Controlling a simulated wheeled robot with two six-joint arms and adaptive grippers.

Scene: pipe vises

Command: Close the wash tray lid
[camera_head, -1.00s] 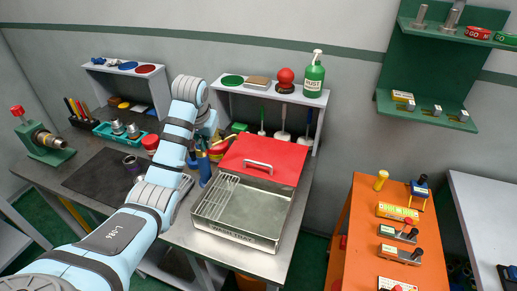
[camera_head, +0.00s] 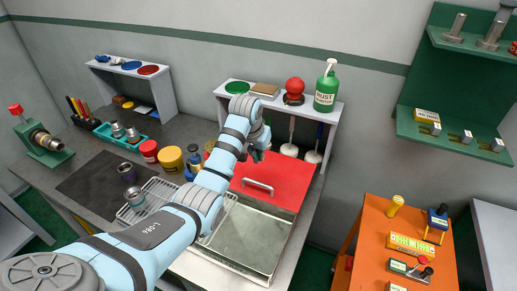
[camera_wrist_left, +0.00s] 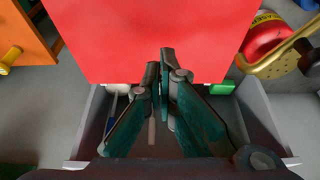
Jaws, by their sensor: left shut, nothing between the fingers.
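The wash tray (camera_head: 250,240) is a steel box on the workbench, with its front part uncovered. Its red lid (camera_head: 285,172) is at the back of the tray, with a metal bar handle (camera_head: 258,186). My left gripper (camera_head: 262,156) is near the lid's far edge, and my arm hides the tray's left part. In the left wrist view the shut, empty gripper (camera_wrist_left: 164,62) overlaps the edge of the red lid (camera_wrist_left: 150,30). I cannot tell whether it touches the lid. My right gripper is not in view.
A white shelf (camera_head: 335,115) with a green soap bottle (camera_head: 327,88) on it stands close behind the lid. Blue bottles, a yellow can (camera_head: 171,158) and a red can (camera_head: 149,151) stand left of my forearm. An orange cart (camera_head: 372,215) is at the right.

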